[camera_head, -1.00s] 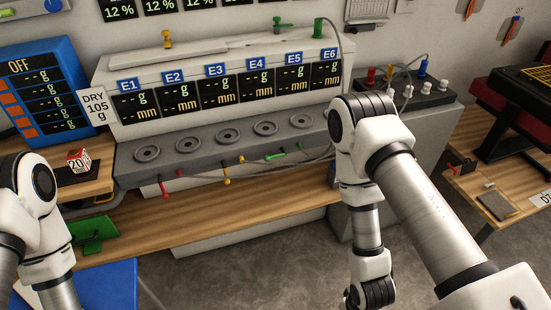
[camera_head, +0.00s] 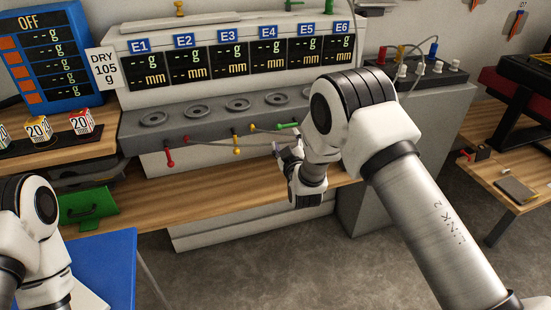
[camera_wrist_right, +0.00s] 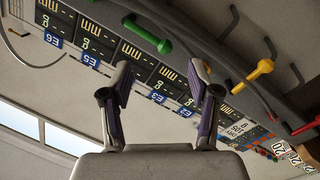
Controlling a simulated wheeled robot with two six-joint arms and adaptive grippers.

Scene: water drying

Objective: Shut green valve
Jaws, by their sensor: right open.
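A green valve handle (camera_head: 288,126) sticks out below the grey shelf under the display panel, close to my right gripper (camera_head: 280,148). In the right wrist view the green handle (camera_wrist_right: 147,35) lies near the top, beyond the left fingertip and apart from it. My right gripper (camera_wrist_right: 162,82) is open and empty, its two purple-lined fingers apart. A yellow valve handle (camera_head: 236,155) and a red valve handle (camera_head: 170,158) hang farther left. The yellow one also shows right of centre in the wrist view (camera_wrist_right: 262,69). My left gripper is out of view.
The grey shelf (camera_head: 195,114) has several round cups. A wooden bench (camera_head: 210,202) runs below the valves. Thin grey tubing runs behind the handles. Another green fitting (camera_head: 347,6) stands on top of the panel. Numbered cubes (camera_head: 81,122) stand at left.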

